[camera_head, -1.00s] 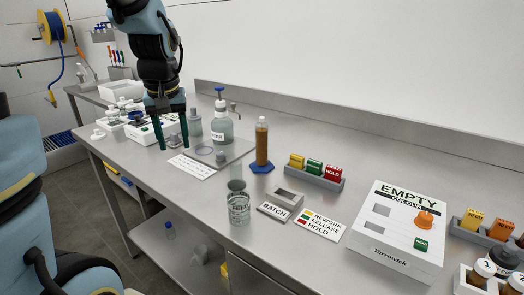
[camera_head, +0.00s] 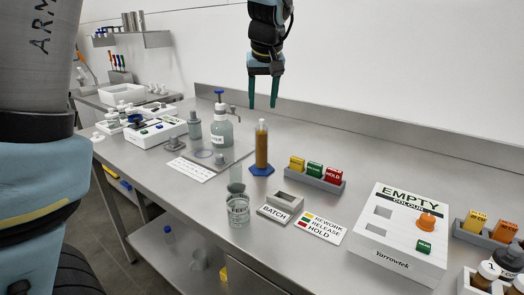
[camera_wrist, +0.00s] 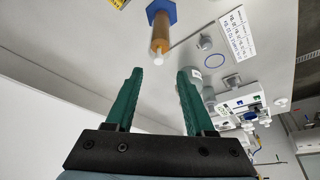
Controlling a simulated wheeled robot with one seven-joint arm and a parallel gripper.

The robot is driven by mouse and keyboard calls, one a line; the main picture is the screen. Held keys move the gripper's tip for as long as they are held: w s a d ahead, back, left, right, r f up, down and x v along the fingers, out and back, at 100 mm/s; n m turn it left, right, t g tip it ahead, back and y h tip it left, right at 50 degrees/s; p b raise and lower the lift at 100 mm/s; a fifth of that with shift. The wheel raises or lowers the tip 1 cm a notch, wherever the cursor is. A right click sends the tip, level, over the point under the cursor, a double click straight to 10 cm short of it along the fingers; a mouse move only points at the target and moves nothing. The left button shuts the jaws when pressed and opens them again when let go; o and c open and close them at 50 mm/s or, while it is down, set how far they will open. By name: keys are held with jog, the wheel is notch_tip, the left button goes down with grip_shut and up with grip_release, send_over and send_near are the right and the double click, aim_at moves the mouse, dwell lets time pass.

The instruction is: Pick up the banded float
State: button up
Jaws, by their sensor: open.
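A tall clear cylinder of amber liquid (camera_head: 262,150) stands upright on a blue hexagonal foot (camera_head: 262,170) at mid-bench. A pale tip (camera_head: 262,124) shows at its top; I cannot make out bands or tell whether this is the banded float. My gripper (camera_head: 263,104) is open and empty, pointing down above the cylinder and apart from it. In the wrist view the amber cylinder (camera_wrist: 160,35) lies beyond and between the two green fingers (camera_wrist: 162,75), its pale tip toward them. A clear beaker marked FEED (camera_head: 238,210) stands nearer the front edge.
A pump-top bottle (camera_head: 221,130) with a tap stands left of the cylinder. A tag rack (camera_head: 317,178), a BATCH block (camera_head: 286,200) and a white EMPTY box (camera_head: 398,235) stand to the right. A white card (camera_head: 191,169) lies left. The back wall ledge (camera_head: 340,127) is behind.

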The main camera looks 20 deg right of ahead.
aim_at(262, 120)
jog(key=shift+p+x, duration=0.85)
jog(key=shift+x, duration=2.05)
jog(key=shift+s+d, duration=0.1)
grip_shut()
